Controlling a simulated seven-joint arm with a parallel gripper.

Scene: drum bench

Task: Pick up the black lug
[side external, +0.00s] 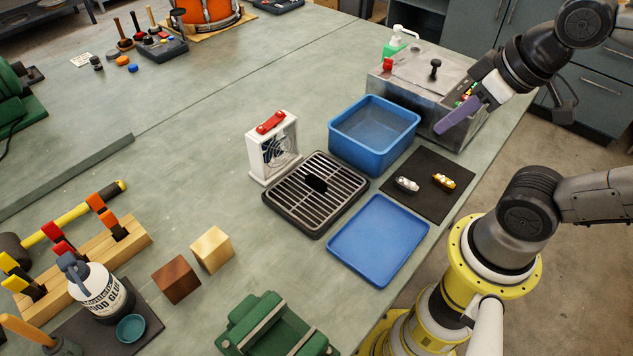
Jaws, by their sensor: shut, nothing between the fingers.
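The black lug (317,183) is a small dark piece lying on the slatted metal grate (296,214) in the middle of the bench. Its fine shape is hard to make out at this size. My gripper (446,127) has purple fingers and is shut and empty. It is at the upper right, beside the metal box and beyond the blue bin, well away from the lug. Nothing hides the lug.
A white fan (262,150) stands at the grate's back edge. A blue bin (373,168), a flat blue tray (375,245) and a black mat (435,206) with silver (407,184) and gold (444,181) lugs lie near it. A metal box (395,86) stands behind.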

